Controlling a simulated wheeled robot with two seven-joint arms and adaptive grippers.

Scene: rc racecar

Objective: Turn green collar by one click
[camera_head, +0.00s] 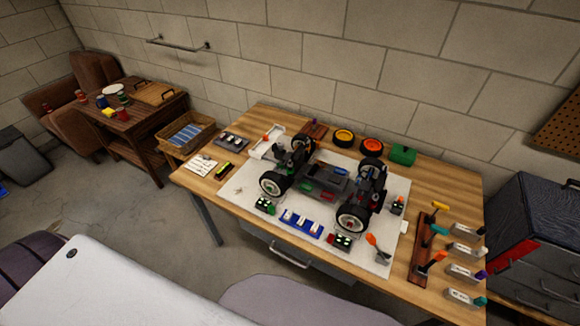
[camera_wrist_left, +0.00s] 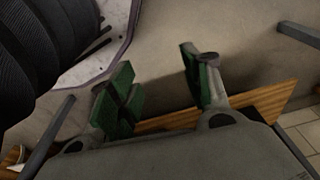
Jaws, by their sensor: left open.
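The RC racecar (camera_head: 322,183) stands on a pale mat (camera_head: 240,190) on the wooden workbench in the head view. Its large black wheels, such as the front right one (camera_head: 352,219), show clearly. The green collar is too small to single out on the car. My left gripper (camera_wrist_left: 163,88) shows in the left wrist view, with green pads on two fingers spread apart and nothing between them. It is away from the car, which that view does not show. No gripper shows in the head view.
A blue tray (camera_head: 302,223) lies in front of the car. A tool rack (camera_head: 424,250) and several labelled tools are at the right. A wicker basket (camera_head: 184,134) and side table are left.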

